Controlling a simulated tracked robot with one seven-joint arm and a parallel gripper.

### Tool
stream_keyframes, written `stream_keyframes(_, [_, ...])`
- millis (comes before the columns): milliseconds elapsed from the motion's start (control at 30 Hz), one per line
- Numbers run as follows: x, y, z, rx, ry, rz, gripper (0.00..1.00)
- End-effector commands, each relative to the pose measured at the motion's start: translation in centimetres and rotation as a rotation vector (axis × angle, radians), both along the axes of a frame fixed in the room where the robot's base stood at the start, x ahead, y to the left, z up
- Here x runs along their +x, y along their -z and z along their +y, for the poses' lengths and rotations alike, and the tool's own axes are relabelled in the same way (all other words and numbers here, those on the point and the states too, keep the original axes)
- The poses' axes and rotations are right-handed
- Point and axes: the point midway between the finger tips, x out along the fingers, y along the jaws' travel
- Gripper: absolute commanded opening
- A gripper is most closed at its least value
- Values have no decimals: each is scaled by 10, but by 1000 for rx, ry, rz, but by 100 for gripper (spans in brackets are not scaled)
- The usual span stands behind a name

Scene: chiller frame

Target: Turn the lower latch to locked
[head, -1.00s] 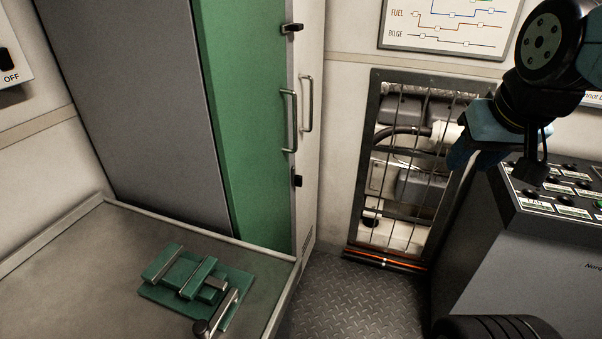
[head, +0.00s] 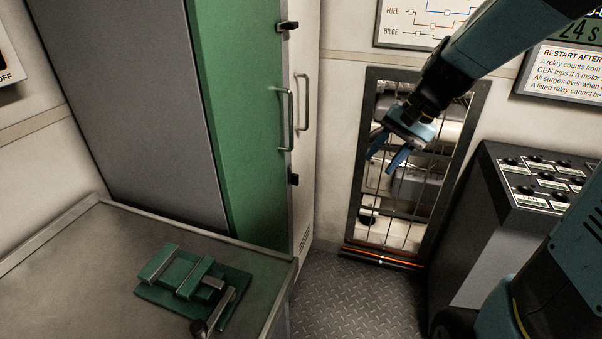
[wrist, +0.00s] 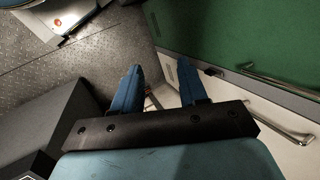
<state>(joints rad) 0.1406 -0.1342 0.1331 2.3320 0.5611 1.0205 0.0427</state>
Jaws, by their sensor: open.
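The lower latch (head: 294,179) is a small black piece on the edge of the tall green cabinet door, below the door handle. Its turn position is too small to read in the head view. In the wrist view a small dark piece that looks like this latch (wrist: 210,71) sits at the green door's edge, right of my fingers. The upper latch (head: 288,26) is a similar black piece near the top of the same edge. My gripper (head: 386,161) is open and empty, right of the lower latch and apart from it, in front of the barred opening. Its blue fingers show in the wrist view (wrist: 160,72).
Two bar handles stick out near the latches, one on the green door (head: 288,120) and one on the pale panel (head: 302,102). A bench (head: 60,270) carries a green clamp fixture (head: 180,278). A dark console (head: 470,210) stands right. Patterned floor (head: 335,300) lies clear between.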

Motion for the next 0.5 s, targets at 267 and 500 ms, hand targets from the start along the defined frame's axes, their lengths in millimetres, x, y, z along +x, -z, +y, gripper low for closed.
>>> stream_keyframes(267, [43, 38, 24, 181, 112, 181, 43])
stream_keyframes(500, [80, 71, 41, 342, 221, 330, 43])
